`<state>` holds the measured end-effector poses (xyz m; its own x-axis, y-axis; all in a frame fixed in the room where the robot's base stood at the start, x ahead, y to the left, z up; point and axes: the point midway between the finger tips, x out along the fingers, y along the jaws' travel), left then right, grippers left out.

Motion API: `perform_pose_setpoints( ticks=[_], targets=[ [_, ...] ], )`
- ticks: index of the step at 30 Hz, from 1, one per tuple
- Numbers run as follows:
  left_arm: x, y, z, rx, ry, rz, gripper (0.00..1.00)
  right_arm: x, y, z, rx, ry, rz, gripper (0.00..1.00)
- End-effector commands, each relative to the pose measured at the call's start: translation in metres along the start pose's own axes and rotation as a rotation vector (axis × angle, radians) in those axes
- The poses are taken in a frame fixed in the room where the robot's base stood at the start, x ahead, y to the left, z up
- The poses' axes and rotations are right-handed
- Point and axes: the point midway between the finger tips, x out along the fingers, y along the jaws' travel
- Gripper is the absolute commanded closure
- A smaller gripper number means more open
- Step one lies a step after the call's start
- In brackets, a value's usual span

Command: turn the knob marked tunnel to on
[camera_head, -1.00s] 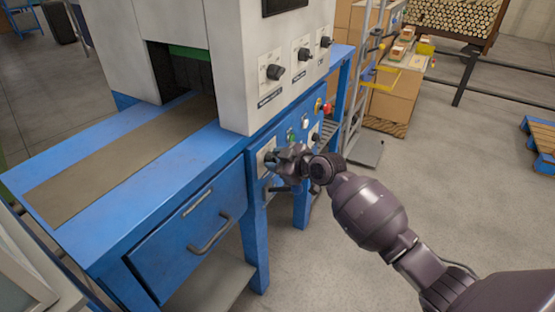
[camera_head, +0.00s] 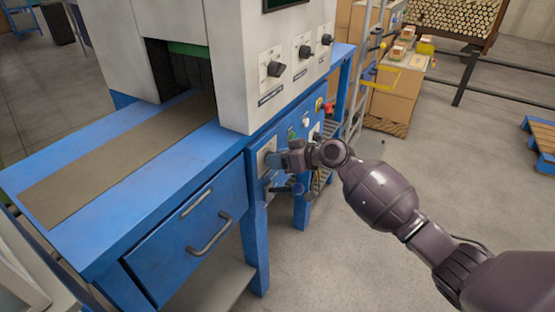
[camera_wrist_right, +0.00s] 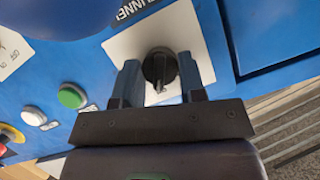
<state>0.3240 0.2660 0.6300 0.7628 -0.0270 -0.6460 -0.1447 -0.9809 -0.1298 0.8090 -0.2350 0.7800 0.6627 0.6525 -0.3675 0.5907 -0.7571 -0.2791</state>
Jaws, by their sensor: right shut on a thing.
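The tunnel knob (camera_wrist_right: 158,68) is a black rotary knob on a white plate (camera_wrist_right: 202,48) on the blue front panel. The plate's label (camera_wrist_right: 133,10) is cut off but ends in "UNNEL". My right gripper (camera_wrist_right: 161,78) is shut on the knob, one finger on each side of it. In the head view my right gripper (camera_head: 272,160) is at the left end of the blue control panel, and it hides the knob there. The knob's on and off marks cannot be read. My left gripper is not in view.
Beside the knob are a green button (camera_wrist_right: 71,96), a white button (camera_wrist_right: 33,116) and a red button (camera_wrist_right: 10,134). Above the panel, the pale housing (camera_head: 240,60) carries several black knobs. A drawer with a handle (camera_head: 210,234) lies left below.

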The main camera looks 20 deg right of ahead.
Motion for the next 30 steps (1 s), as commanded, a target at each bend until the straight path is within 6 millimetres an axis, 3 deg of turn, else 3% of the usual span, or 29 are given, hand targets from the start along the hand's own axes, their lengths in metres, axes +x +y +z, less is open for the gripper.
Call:
perform_pose_setpoints(
  ticks=[17, 18, 22, 30],
  targets=[
    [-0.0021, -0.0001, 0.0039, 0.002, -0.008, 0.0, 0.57, 0.0001, 0.0, -0.0007, 0.031, 0.001, -0.013, 0.86],
    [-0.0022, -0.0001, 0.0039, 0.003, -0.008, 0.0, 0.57, 0.0001, 0.0, -0.0007, 0.031, 0.001, -0.013, 0.58],
    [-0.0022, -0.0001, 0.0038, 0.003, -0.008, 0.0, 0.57, 0.0001, 0.0, -0.0006, 0.03, 0.001, -0.012, 0.38],
    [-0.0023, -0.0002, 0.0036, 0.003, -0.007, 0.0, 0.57, -0.0004, 0.0001, -0.0004, 0.03, 0.0, -0.012, 0.37]
  ],
)
